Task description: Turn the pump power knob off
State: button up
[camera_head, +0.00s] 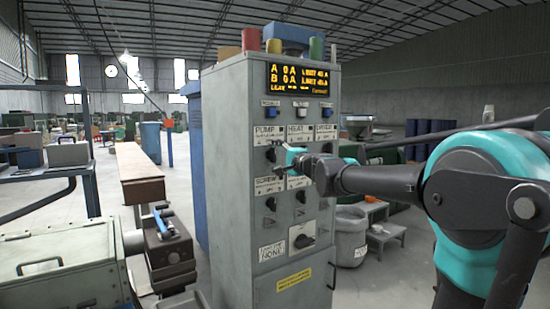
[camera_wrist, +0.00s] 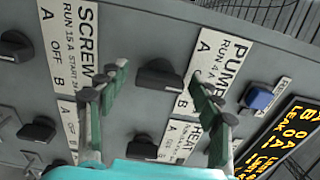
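The pump knob (camera_wrist: 160,75) is black and sits beside the white PUMP label (camera_wrist: 216,62) in the wrist view. The PUMP label also shows at the upper left of the cabinet in the head view (camera_head: 267,135). My gripper (camera_wrist: 158,78) is open, its two green fingers apart on either side of the pump knob. I cannot tell whether they touch it. In the head view my gripper (camera_head: 279,158) is close to the panel and partly covers the knob area. The knob's exact pointing direction is unclear.
The SCREW knob (camera_wrist: 15,46) and HEAT knob (camera_wrist: 143,150) are nearby on the grey cabinet (camera_head: 228,200). A blue button (camera_wrist: 257,97) and lit display (camera_head: 299,79) sit above the labels.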

dwell(0.3)
jog(key=v, duration=1.2)
jog(key=s+d+f+n+g+h, duration=0.1)
jog(key=s+f+n+g, duration=0.2)
jog(key=f, duration=0.7)
jog(key=s+f+n+g+h, duration=0.15)
jog(key=s+f, duration=0.35)
jog(key=f, duration=0.5)
jog(key=s+d+f+n+g+h, duration=0.1)
jog(key=s+f+n+g, duration=0.25)
jog(key=f, duration=0.65)
jog(key=s+d+f+n+g+h, duration=0.1)
jog(key=s+d+f+h, duration=0.2)
jog(key=s+d+f, duration=0.3)
jog(key=s+d+f+n+g+h, duration=0.1)
jog(key=s+d+f+h, duration=0.3)
jog(key=s+f, duration=0.5)
jog(key=shift+d+f+n+g, duration=0.3)
jog(key=shift+d+f+n, duration=0.2)
jog(key=shift+d+f, duration=0.6)
